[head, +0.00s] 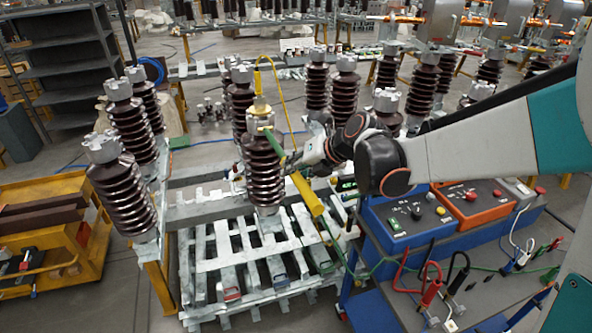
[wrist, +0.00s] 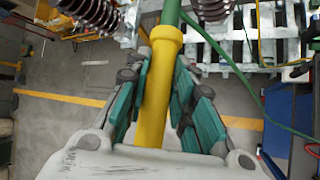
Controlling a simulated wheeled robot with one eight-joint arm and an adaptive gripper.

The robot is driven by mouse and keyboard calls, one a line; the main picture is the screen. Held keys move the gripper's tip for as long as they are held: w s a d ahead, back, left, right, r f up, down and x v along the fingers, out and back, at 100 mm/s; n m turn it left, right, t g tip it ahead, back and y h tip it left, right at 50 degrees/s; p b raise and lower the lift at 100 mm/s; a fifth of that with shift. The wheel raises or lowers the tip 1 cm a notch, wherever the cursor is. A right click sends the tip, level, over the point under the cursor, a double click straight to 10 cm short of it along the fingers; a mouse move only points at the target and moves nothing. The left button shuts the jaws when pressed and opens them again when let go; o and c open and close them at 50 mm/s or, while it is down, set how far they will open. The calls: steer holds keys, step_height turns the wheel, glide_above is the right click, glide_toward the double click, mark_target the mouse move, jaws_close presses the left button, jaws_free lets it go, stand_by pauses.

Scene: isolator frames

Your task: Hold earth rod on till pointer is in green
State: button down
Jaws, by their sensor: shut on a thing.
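The earth rod has a yellow handle (head: 308,194) and a green upper shaft (head: 283,156). It leans up to the left, its upper end at the yellow-ringed top of a brown ribbed insulator (head: 264,172). I cannot tell if it touches the metal there. My gripper (head: 303,166) is shut on the rod; in the wrist view the green-padded fingers (wrist: 164,80) stand on both sides of the yellow handle (wrist: 156,105). A green lead runs from the rod. A blue box (head: 402,216) with small dials stands right; no pointer is readable.
An orange box (head: 470,200) sits beside the blue one on a bench with red, black and green leads. More insulators (head: 122,190) stand close around the arm. A pale slatted pallet (head: 215,262) lies below. An orange cart (head: 60,240) stands left.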

mark_target(307, 192)
steer(key=shift+w+a, duration=0.15)
steer(key=shift+w, duration=0.35)
stand_by(1.5)
steer(key=shift+s, duration=0.1)
stand_by(1.6)
steer(key=shift+s+d, duration=0.45)
steer(key=shift+s, duration=1.1)
steer(key=shift+s+d, duration=0.45)
steer(key=shift+s, duration=1.15)
steer(key=shift+s+d, duration=0.45)
steer(key=shift+s, duration=1.1)
steer(key=shift+f, duration=0.1)
